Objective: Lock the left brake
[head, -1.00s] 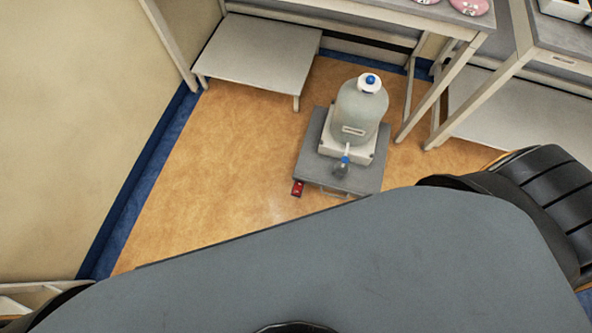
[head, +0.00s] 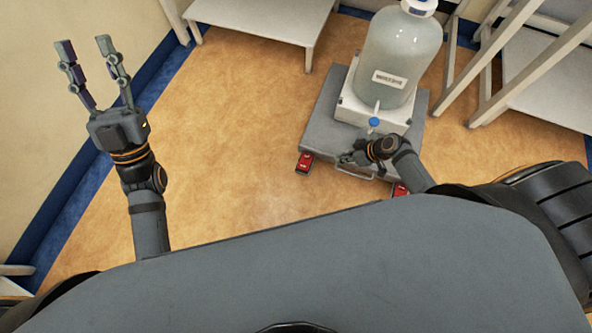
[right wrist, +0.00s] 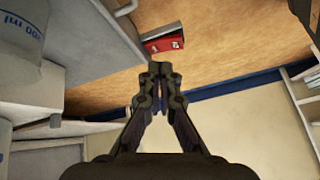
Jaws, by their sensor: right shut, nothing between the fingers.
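The left brake (head: 304,163) is a small red pedal at the front left corner of the grey cart (head: 327,138). A red pedal (right wrist: 163,38) also shows just beyond the fingertips in the right wrist view. My right gripper (head: 346,157) is low over the cart's front edge, to the right of the left brake and apart from it. It is shut and empty, and its fingertips (right wrist: 160,70) meet in the right wrist view. My left gripper (head: 85,45) is open and empty over the floor at the far left. The right brake (head: 400,189) is partly hidden by my right arm.
A large labelled bottle (head: 395,55) with a blue tap (head: 374,122) stands on a white base on the cart. A metal handle (head: 352,172) runs along the cart's front. A low white table (head: 265,20) stands behind. Floor left of the cart is clear.

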